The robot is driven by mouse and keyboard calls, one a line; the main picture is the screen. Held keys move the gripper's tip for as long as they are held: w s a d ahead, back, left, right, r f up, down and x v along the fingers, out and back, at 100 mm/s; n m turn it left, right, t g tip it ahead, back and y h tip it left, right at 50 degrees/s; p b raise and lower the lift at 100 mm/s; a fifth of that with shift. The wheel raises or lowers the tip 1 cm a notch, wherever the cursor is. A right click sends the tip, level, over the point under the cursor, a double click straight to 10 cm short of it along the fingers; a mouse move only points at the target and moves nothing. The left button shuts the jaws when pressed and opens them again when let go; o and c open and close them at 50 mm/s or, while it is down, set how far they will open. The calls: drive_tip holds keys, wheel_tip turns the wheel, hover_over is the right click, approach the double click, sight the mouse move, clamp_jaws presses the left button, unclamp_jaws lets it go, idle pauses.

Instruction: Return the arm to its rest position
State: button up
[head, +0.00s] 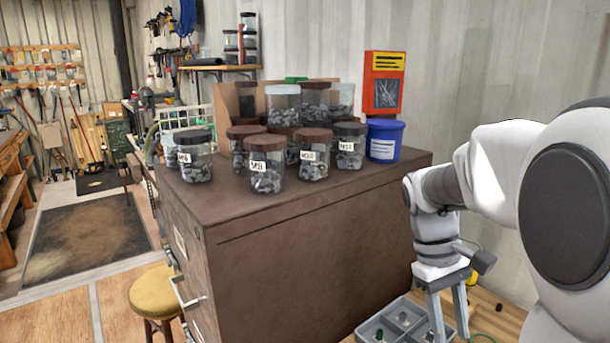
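My arm (495,165) comes in from the right, bent, with its lower end hanging down to the right of the brown cabinet. My gripper (450,333) points down over or beside a grey divided tray (365,330) at the bottom of the view. Its two fingers stand apart, and I see nothing held between them. The fingertips are close to the lower edge of the view. I cannot tell how far they are from the tray or the wooden surface.
The brown cabinet (300,250) stands left of my gripper. On its top are jars, including the M8 jar (266,180), and a blue tub (384,140). A yellow stool (158,293) stands at the lower left. Open floor lies beyond it.

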drive_tip(key=s+a+r+m+t+y, duration=0.2)
drive_tip(key=s+a+r+m+t, duration=0.1)
drive_tip(key=s+a+t, duration=0.6)
drive_tip(key=shift+s+r+y, duration=0.3)
drive_tip(key=shift+s+r, duration=0.35)
drive_tip(key=shift+r, duration=0.1)
drive_tip(key=shift+a, duration=0.1)
idle(1.7)
